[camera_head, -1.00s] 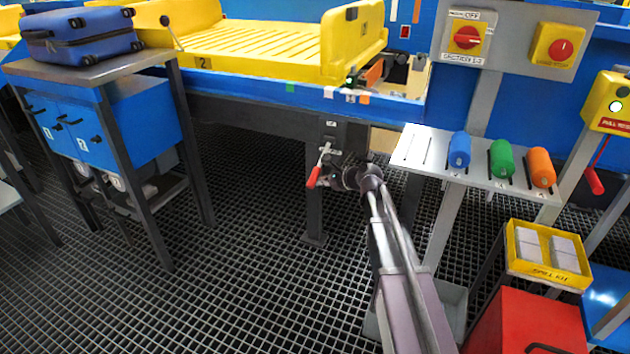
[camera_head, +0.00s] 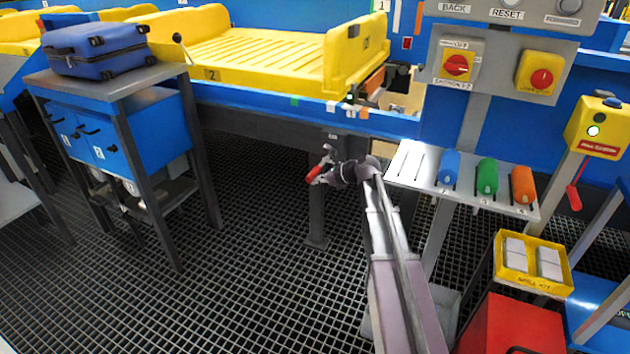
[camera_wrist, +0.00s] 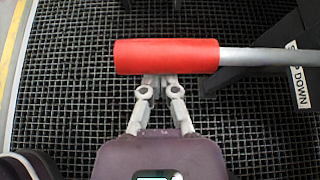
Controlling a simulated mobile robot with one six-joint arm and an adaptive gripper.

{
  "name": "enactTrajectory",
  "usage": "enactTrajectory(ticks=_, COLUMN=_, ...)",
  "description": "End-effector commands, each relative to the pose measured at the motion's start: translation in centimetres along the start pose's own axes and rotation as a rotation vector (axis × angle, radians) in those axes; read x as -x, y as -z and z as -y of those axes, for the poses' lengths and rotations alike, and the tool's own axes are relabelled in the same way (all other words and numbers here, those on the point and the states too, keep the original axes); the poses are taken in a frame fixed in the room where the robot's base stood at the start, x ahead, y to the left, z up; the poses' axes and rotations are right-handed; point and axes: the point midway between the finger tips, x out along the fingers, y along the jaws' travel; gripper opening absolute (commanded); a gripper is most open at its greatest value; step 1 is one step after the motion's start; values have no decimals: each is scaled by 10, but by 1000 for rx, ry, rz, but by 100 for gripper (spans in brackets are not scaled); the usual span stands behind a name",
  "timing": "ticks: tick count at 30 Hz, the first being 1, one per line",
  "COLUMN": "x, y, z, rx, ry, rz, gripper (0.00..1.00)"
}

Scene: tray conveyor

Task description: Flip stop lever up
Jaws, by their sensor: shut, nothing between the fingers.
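The stop lever has a red grip (camera_head: 318,172) and a metal rod. It hangs by the conveyor leg, with the red end pointing down and left. In the wrist view the red grip (camera_wrist: 165,57) lies across the picture and its rod (camera_wrist: 270,57) runs right. My gripper (camera_head: 330,177) is at the lever, just right of the red grip. In the wrist view my gripper (camera_wrist: 160,80) is shut and empty, its fingertips at the grip's lower edge and partly hidden by it. I cannot tell whether they touch.
A label ending in "DOWN" (camera_wrist: 299,75) is on a dark post right of the grip. The conveyor leg (camera_head: 318,215) stands just behind my gripper. A shelf (camera_head: 410,165) with coloured cylinders is to the right.

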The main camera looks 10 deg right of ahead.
Motion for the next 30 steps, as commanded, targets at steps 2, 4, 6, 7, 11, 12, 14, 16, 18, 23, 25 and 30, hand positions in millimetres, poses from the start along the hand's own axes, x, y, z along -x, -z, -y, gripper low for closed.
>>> enactTrajectory(ticks=2, x=6, y=-3, z=3, rx=-3, ry=5, rz=2, gripper=0)
enactTrajectory(ticks=4, x=10, y=-2, z=5, rx=-5, ry=10, rz=2, gripper=0)
enactTrajectory(ticks=6, x=13, y=-2, z=7, rx=-7, ry=14, rz=2, gripper=0)
enactTrajectory(ticks=7, x=14, y=-1, z=8, rx=-8, ry=15, rz=1, gripper=0)
enactTrajectory(ticks=11, x=17, y=0, z=10, rx=-10, ry=20, rz=1, gripper=0)
enactTrajectory(ticks=12, x=18, y=1, z=11, rx=-10, ry=21, rz=1, gripper=0)
enactTrajectory(ticks=14, x=18, y=1, z=11, rx=-11, ry=22, rz=1, gripper=0)
enactTrajectory(ticks=16, x=19, y=2, z=12, rx=-11, ry=23, rz=0, gripper=0)
enactTrajectory(ticks=18, x=19, y=2, z=12, rx=-12, ry=24, rz=0, gripper=0)
enactTrajectory(ticks=23, x=19, y=3, z=12, rx=-12, ry=24, rz=0, gripper=0)
enactTrajectory(ticks=25, x=18, y=5, z=12, rx=-12, ry=24, rz=0, gripper=0)
enactTrajectory(ticks=30, x=10, y=18, z=11, rx=-11, ry=23, rz=-1, gripper=0)
